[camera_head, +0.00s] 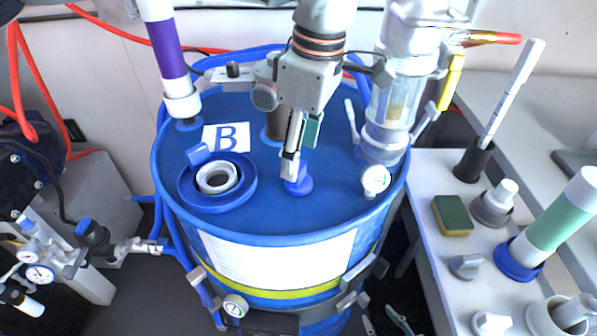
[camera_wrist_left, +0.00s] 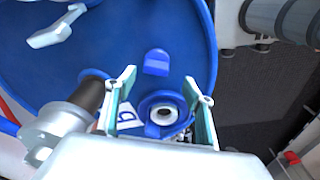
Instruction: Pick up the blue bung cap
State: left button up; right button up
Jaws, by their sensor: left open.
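The blue bung cap (camera_head: 299,186) is a small blue disc with an upright tab, standing on the blue drum top (camera_head: 335,180). My left gripper (camera_head: 294,160) points down just above it, and a finger hides part of the tab in the head view. In the left wrist view the two fingers (camera_wrist_left: 160,76) are spread, and the cap (camera_wrist_left: 156,62) shows between and just beyond their tips. Nothing is gripped. I cannot tell whether a finger touches the cap. My right gripper is not in view.
A blue ring with a pale collar (camera_head: 217,179) and a "B" label (camera_head: 226,137) are left of the cap. A purple-banded tube (camera_head: 168,50) rises at left. A side bench (camera_head: 455,270) holds several items.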

aim_at(299, 170)
pick_arm(q)
jog(key=shift+a+f, duration=0.1)
jog(key=shift+f, duration=0.3)
jog(key=f, duration=0.2)
jog(key=w+f, duration=0.1)
jog(key=f, duration=0.2)
jog(key=shift+a, duration=0.15)
jog(key=c, duration=1.2)
